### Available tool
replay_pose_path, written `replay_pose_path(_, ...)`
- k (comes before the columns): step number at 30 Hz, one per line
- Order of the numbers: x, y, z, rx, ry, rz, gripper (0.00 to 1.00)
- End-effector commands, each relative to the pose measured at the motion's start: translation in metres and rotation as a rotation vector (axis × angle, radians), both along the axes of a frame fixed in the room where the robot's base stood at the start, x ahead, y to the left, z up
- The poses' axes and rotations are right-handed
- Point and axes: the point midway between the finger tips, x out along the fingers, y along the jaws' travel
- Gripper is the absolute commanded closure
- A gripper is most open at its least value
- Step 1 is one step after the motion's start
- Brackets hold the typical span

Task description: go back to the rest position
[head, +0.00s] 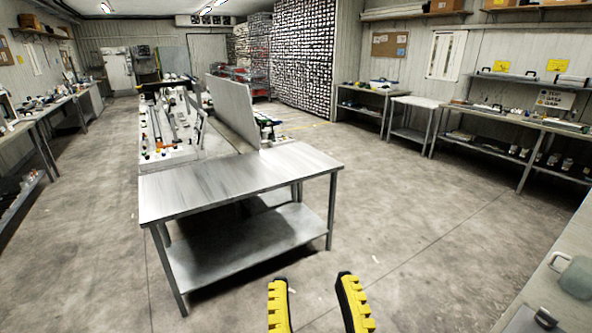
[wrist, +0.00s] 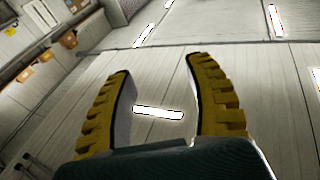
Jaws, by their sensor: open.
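My gripper (head: 313,292) shows at the bottom of the head view, its two yellow ridged fingers apart with nothing between them. It stands in front of the bare metal table (head: 240,180), apart from it, with grey floor behind. In the wrist view my gripper (wrist: 160,85) is also open and empty. Behind its fingers that view shows pale panelled surfaces with bright light strips, so the camera looks at the ceiling and upper walls.
A workbench (head: 160,148) with small items and an upright panel (head: 232,105) stands behind the metal table. A counter (head: 545,285) with a pale greenish container (head: 577,278) is at the lower right. Shelved benches (head: 530,122) line the right wall. The floor (head: 430,215) between is clear.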

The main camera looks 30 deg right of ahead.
Motion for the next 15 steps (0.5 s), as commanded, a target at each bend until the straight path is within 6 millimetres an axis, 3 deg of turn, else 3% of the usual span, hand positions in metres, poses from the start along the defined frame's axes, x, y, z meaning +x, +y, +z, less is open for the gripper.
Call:
replay_pose_path(2,0.014,0.032,0.010,-0.020,-0.060,0.163,0.46)
replay_pose_path(5,0.020,0.073,0.034,-0.056,-0.175,0.353,0.46)
replay_pose_path(6,0.018,0.071,0.063,-0.081,-0.184,0.337,0.46)
replay_pose_path(11,0.019,0.070,0.118,-0.074,-0.176,0.334,0.46)
replay_pose_path(15,0.019,0.070,0.174,-0.071,-0.175,0.334,0.46)
